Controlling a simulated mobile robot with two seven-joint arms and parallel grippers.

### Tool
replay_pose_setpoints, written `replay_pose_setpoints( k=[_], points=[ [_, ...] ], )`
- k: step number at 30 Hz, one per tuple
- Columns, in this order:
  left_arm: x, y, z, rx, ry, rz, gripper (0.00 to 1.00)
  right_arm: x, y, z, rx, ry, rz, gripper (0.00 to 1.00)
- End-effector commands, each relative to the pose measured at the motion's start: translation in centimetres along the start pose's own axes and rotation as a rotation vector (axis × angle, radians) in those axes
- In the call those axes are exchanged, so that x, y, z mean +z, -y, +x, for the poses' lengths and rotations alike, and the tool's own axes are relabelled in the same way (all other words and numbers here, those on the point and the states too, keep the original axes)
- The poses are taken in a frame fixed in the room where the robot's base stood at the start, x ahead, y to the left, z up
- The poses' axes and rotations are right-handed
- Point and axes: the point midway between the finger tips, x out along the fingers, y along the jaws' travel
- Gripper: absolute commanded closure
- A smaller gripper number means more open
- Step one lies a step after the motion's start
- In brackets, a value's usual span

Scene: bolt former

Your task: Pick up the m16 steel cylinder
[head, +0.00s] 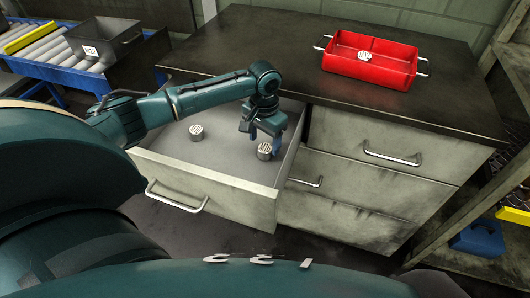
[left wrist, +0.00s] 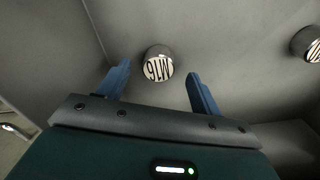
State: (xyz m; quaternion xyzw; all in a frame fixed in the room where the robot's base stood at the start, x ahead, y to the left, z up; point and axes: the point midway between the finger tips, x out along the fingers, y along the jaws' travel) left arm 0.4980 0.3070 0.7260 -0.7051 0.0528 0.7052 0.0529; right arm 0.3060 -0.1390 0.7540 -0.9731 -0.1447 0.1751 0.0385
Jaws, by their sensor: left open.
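The m16 steel cylinder (left wrist: 158,66) stands in the open drawer, its label M16 readable in the left wrist view. In the head view the cylinder (head: 265,151) is at the right side of the drawer, just below my left gripper (head: 262,140). My left gripper is open, and in the left wrist view its two blue fingers (left wrist: 158,88) lie to either side of the cylinder, which shows between and beyond their tips. I cannot tell whether they touch it. My right gripper is not in view.
Another cylinder (head: 196,132) stands left in the open drawer (head: 230,172); one also shows at the right edge of the left wrist view (left wrist: 309,42). A red tray (head: 368,75) holding a cylinder (head: 365,57) is on the dark cabinet top (head: 260,45). A dark box labelled M12 (head: 115,45) stands left.

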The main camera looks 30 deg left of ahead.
Motion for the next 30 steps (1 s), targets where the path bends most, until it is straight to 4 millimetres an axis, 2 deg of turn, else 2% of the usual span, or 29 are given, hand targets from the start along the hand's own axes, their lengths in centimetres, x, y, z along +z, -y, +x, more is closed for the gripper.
replay_pose_setpoints(
  k=[1,3,6,14,30],
  points=[
    [-0.1,-0.2,1.1,0.0,0.002,0.001,0.35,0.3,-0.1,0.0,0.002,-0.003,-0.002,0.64],
    [-0.1,-0.2,2.1,0.0,0.002,0.0,0.35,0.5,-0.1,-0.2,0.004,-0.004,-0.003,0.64],
    [-0.1,-0.2,3.0,0.0,0.0,0.001,0.35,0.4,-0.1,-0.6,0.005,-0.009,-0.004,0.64],
    [-0.1,-0.2,3.2,-0.001,-0.001,0.001,0.35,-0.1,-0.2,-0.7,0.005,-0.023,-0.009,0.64],
    [-0.1,-0.2,3.1,-0.001,-0.001,0.001,0.78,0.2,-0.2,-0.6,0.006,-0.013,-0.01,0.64]
  ],
)
